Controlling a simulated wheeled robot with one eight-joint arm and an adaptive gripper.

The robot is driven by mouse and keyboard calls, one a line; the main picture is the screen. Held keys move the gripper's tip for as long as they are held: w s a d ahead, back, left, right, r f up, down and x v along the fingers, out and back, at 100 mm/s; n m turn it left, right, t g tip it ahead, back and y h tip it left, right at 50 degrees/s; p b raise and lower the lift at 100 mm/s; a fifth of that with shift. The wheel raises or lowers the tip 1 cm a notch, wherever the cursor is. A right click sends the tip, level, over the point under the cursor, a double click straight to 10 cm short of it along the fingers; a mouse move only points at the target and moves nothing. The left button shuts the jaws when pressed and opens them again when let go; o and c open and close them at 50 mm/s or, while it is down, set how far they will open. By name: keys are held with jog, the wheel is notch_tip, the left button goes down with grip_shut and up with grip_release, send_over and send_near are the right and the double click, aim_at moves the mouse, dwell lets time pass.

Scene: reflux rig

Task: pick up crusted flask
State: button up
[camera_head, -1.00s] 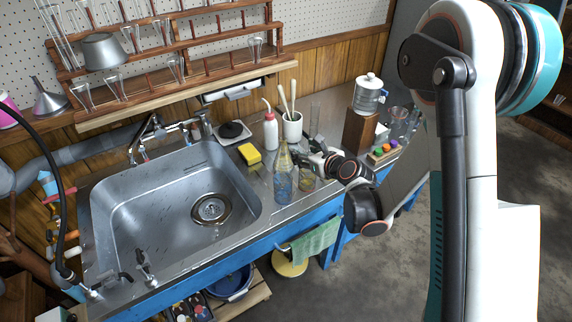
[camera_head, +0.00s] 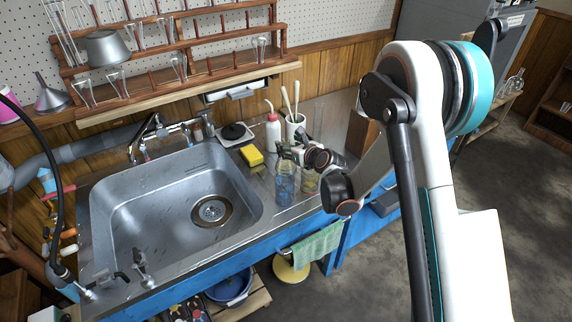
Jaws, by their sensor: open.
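The crusted flask (camera_head: 285,188), a clear tall vessel with bluish deposit in its lower part, stands upright on the steel counter right of the sink. My gripper (camera_head: 284,153) is open at the flask's neck, coming in from the right. The fingers hide the flask's top; I cannot tell whether they are around the neck or in front of it, or touching it. A second glass vessel with a yellowish tint (camera_head: 309,183) stands just right of the flask, partly under my wrist.
The sink (camera_head: 165,205) is left of the flask. A yellow sponge (camera_head: 251,155), a white wash bottle (camera_head: 273,131) and a white cup with rods (camera_head: 295,127) stand behind. A green towel (camera_head: 316,244) hangs at the counter's front edge.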

jog(key=shift+b+x, duration=0.35)
jog(key=shift+x, duration=1.15)
jog(key=shift+c, duration=0.6)
grip_shut()
jog(key=shift+r, duration=0.15)
notch_tip(320, 180, up, 20)
jog(key=p, duration=0.7)
